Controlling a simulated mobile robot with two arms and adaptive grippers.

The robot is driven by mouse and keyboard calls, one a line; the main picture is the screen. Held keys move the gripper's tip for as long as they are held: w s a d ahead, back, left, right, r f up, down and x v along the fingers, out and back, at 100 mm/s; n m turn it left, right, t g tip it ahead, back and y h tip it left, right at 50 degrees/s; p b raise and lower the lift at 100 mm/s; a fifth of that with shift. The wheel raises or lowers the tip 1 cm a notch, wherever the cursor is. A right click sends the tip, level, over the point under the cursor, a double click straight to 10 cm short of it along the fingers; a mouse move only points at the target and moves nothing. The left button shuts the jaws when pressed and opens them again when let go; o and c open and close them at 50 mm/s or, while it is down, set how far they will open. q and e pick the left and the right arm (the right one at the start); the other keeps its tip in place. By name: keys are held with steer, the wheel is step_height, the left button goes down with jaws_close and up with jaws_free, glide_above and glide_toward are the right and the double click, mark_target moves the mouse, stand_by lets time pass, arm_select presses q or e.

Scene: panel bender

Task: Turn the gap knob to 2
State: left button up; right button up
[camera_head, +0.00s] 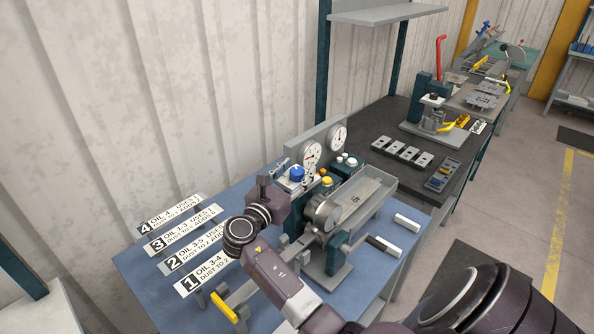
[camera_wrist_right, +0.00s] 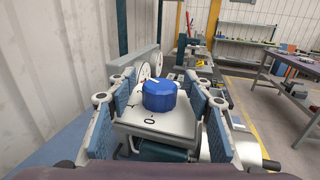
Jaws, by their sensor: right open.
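The blue gap knob (camera_head: 297,173) sits on a light panel of the bending machine, below the gauges. In the right wrist view the knob (camera_wrist_right: 160,97) stands between the finger pads, with a visible gap on each side. A pale mark shows on its top, and a "0" is printed on the panel (camera_wrist_right: 149,121) at its near side. No "2" can be read there. My right gripper (camera_head: 283,172) is open around the knob; in the wrist view its fingers (camera_wrist_right: 158,92) flank it left and right. My left gripper is not in view.
Two round gauges (camera_head: 311,155) stand behind the knob. A yellow button (camera_head: 327,181) and a grey tray (camera_head: 369,190) are to its right. Numbered sign strips (camera_head: 183,240) stand on the blue table at left. The corrugated wall (camera_head: 215,80) is behind.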

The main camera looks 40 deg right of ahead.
steer(key=v, duration=1.1)
steer(key=shift+a, duration=0.4)
steer(key=shift+s, duration=0.1)
